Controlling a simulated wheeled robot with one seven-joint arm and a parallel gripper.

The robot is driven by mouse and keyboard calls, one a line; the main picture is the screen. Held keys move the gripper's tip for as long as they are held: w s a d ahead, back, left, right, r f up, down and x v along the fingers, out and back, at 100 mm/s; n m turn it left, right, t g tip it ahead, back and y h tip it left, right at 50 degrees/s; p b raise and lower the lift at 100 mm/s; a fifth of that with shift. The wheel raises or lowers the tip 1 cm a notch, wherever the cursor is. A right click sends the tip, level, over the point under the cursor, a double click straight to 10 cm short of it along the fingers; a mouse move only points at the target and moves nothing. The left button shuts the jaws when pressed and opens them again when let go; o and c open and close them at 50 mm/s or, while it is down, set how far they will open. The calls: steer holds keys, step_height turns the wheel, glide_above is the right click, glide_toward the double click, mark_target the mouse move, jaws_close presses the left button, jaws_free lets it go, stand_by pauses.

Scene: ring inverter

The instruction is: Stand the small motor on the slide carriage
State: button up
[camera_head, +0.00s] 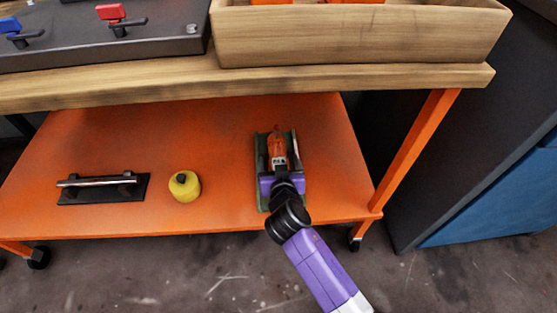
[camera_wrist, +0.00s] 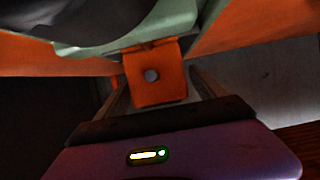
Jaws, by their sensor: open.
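In the head view, a yellow round body with a dark top, likely the small motor (camera_head: 184,187), stands upright on the orange lower shelf. To its right is a green-edged base with an orange block, possibly the slide carriage (camera_head: 278,150). My gripper (camera_head: 278,162) is over this base, open, its dark fingers on either side of the orange block. The wrist view shows the orange block (camera_wrist: 155,78) with a round hole, lying between my fingers (camera_wrist: 158,86). Whether they touch it cannot be told. The yellow body is not in the wrist view.
A black plate with a silver bar (camera_head: 101,188) lies left on the orange shelf (camera_head: 215,140). The wooden worktop (camera_head: 250,83) overhangs its back, carrying a wooden bin (camera_head: 360,40) and a dark panel (camera_head: 160,43). An orange leg (camera_head: 417,145) stands to the right.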

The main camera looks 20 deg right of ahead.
steer(key=p+v, duration=0.1)
steer(key=v, duration=0.2)
steer(key=p+v, duration=0.2)
steer(key=v, duration=0.2)
steer(key=shift+s+a+r, duration=0.15)
steer(key=shift+s+r, duration=0.05)
steer(key=shift+r, duration=0.15)
